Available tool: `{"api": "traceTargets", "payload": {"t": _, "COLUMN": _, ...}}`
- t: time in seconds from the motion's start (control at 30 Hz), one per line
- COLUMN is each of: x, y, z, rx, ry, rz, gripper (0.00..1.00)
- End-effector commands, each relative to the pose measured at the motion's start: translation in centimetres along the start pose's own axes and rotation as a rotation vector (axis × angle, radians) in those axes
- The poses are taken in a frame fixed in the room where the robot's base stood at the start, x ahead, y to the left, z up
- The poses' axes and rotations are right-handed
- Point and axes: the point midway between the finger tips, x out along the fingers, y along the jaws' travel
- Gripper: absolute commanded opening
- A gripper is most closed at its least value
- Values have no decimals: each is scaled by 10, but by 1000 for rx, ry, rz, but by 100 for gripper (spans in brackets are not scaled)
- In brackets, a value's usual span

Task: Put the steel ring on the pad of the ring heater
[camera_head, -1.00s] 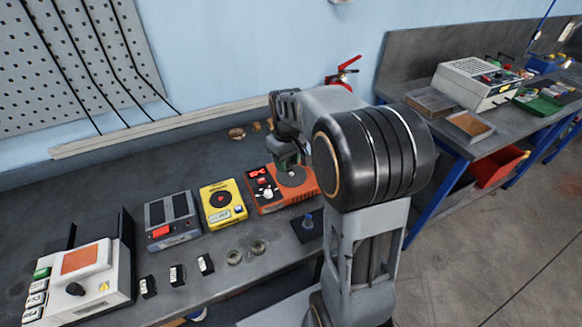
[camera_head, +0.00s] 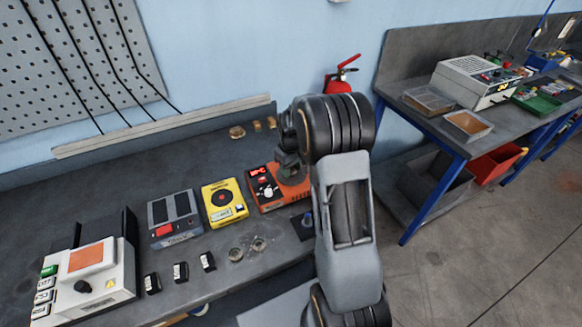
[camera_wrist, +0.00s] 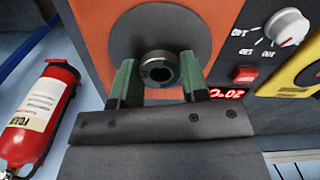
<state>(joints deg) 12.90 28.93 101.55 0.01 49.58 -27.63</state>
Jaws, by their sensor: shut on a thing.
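The steel ring (camera_wrist: 145,73) is a short grey collar with a dark hole, held between the green fingers of my gripper (camera_wrist: 157,76) in the wrist view. The ring heater is the orange device (camera_head: 267,196) with a red display and white knob in the head view. Its dark round pad (camera_wrist: 122,38) lies behind the ring in the wrist view, and the ring overlaps the pad's lower part. I cannot tell whether ring and pad touch. In the head view my arm hides most of the pad and the ring.
A yellow device (camera_head: 223,204) and a grey device (camera_head: 174,220) stand left of the heater. Two round pieces (camera_head: 236,254) lie in front, beside several small black-and-white blocks (camera_head: 180,272). A blue-topped item (camera_head: 308,219) stands on a dark plate right of them. Behind is a fire extinguisher (camera_head: 340,82).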

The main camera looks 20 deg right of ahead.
Motion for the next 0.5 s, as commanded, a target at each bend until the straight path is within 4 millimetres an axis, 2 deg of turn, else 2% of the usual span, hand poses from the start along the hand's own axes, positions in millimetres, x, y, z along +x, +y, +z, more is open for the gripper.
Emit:
{"api": "traceTargets", "payload": {"t": 0.37, "x": 4, "y": 0, "z": 0, "rx": 0, "ry": 1, "rz": 1, "gripper": 14}}
{"api": "traceTargets", "payload": {"t": 0.4, "x": 4, "y": 0, "z": 0, "rx": 0, "ry": 1, "rz": 1, "gripper": 43}}
{"api": "traceTargets", "payload": {"t": 0.5, "x": 3, "y": 0, "z": 0, "rx": 0, "ry": 1, "rz": 1, "gripper": 52}}
